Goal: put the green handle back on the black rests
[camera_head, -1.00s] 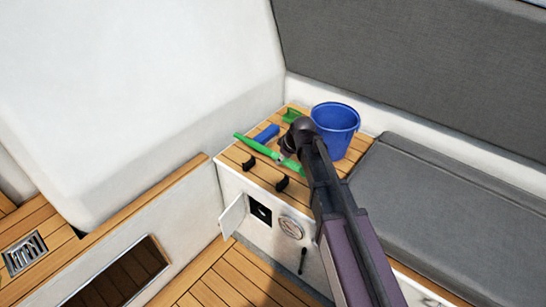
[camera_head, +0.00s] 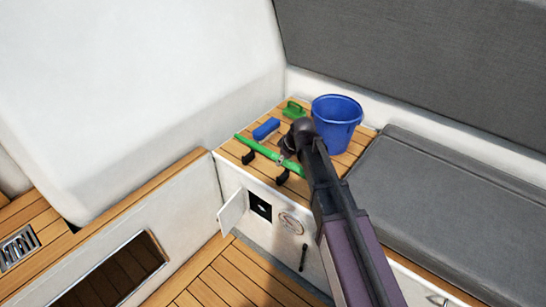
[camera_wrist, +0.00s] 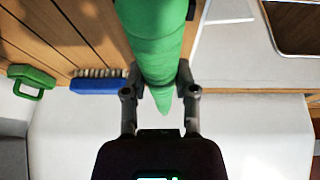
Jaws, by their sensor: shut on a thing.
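The green handle (camera_head: 258,148) is a long bar held across the top of the teak-slatted locker. My gripper (camera_wrist: 160,92) is shut on the green handle, which also shows large between its fingers in the wrist view (camera_wrist: 155,35). The two black rests, a left one (camera_head: 249,157) and a right one (camera_head: 282,176), stand near the locker's front edge. In the head view the handle lines up just over the rests' upper ends. I cannot tell whether it touches them. My wrist hides part of the handle's right side.
A blue brush (camera_head: 266,128) and a green, handled object (camera_head: 293,109) lie behind the handle. A blue bucket (camera_head: 337,122) stands at the back right, close to my arm. A small white door (camera_head: 232,211) hangs open on the locker front. A grey cushion (camera_head: 440,195) lies right.

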